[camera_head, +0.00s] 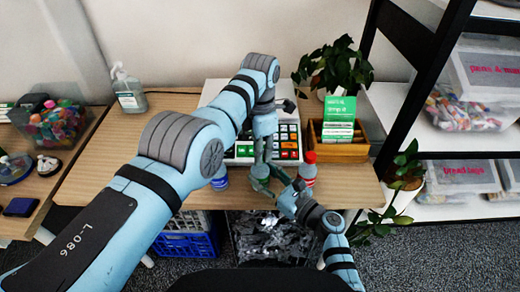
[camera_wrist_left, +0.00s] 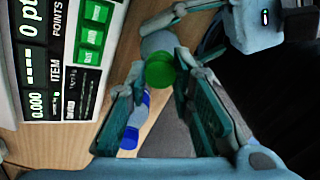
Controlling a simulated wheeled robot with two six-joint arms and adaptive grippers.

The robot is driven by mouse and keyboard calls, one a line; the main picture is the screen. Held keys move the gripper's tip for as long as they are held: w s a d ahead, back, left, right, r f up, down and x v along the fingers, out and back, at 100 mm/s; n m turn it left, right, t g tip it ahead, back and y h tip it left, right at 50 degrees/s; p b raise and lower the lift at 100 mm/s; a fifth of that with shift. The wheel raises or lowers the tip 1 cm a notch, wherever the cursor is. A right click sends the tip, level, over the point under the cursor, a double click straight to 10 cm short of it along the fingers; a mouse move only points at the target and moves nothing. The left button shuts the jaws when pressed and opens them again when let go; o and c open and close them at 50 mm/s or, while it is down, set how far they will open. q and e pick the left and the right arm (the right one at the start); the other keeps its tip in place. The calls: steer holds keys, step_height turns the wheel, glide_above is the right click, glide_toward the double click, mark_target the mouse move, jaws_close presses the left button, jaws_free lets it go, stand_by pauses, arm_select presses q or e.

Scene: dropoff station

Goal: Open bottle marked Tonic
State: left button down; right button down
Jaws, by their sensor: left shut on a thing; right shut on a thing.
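A bottle with a green cap (camera_wrist_left: 160,70) and a pale body (camera_wrist_left: 156,42) shows in the left wrist view. My left gripper (camera_wrist_left: 159,68) has its fingertips on both sides of the green cap, shut on it. My right gripper (camera_wrist_left: 165,24) comes in from the other side and is shut on the bottle's body. In the head view my left gripper (camera_head: 262,178) and my right gripper (camera_head: 284,190) meet at the table's front edge and hide most of this bottle. No label on it can be read, so I cannot tell whether it says Tonic.
A red-capped bottle (camera_head: 308,168) stands right of the grippers. A cash register (camera_head: 288,145) is behind. A wooden box with green cards (camera_head: 345,150) and a plant (camera_head: 335,68) stand at right.

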arm_select(q)
steer(key=shift+r, duration=1.05)
step_height(320, 180, up, 4)
arm_select(e)
steer(key=c, duration=0.8)
jaws_free()
steer(key=shift+c, duration=0.2)
steer(key=shift+d, duration=0.1)
